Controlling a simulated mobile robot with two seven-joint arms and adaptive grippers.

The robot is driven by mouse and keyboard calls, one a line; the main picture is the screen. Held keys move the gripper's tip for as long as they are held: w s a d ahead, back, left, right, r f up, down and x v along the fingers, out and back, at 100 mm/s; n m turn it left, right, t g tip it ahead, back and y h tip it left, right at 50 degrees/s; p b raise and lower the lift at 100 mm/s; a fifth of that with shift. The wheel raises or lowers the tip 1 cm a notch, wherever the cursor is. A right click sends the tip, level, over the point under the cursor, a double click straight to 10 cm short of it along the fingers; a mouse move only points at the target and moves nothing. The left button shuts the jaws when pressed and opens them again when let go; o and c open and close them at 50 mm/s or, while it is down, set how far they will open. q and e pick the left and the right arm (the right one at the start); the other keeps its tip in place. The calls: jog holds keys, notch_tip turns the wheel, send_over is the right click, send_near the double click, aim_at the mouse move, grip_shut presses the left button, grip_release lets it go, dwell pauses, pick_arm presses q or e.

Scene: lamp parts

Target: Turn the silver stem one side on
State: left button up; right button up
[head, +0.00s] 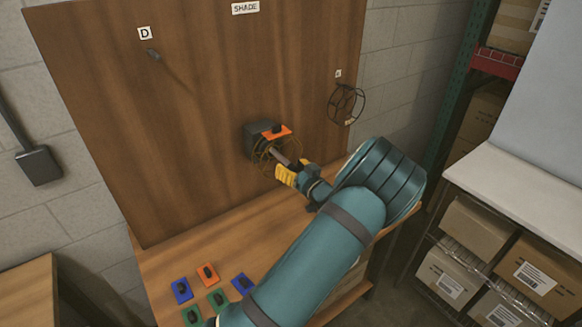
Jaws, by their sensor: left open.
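The silver stem (280,156) is a short light-grey piece that sticks out in front of the dark box (256,140) on the upright wooden board. My left gripper (285,171), with yellow fingers, is open right at the stem. I cannot tell whether the fingers touch it. The gripper partly hides the stem's near end. An orange plate with a dark knob (276,132) sits at the box's upper right, just above the stem. A thin yellowish wire frame (262,160) surrounds the stem area. My right gripper is not in view.
A black wire cage (346,104) hangs on the board at right, and a small peg (153,54) sits under label D. Several coloured plates with dark knobs (208,275) lie on the wooden table. A shelf with boxes (480,225) stands at right.

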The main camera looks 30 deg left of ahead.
pick_arm(q)
jog(key=shift+a, duration=0.1)
grip_shut()
dwell(0.3)
jog(key=shift+f+n+b, duration=0.15)
jog(key=shift+n+b, duration=0.75)
jog(key=shift+b, duration=0.1)
jog(key=n+b, duration=0.6)
jog(key=b, duration=0.1)
jog(key=shift+f+n, duration=0.1)
jog(key=shift+n, duration=0.3)
jog(key=shift+r+n+b, duration=0.2)
jog(key=shift+n+b, duration=1.4)
jog(key=shift+b, duration=0.05)
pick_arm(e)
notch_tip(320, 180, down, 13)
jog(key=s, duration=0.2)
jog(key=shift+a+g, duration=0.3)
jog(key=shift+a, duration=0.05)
pick_arm(q)
jog(key=shift+w, duration=0.1)
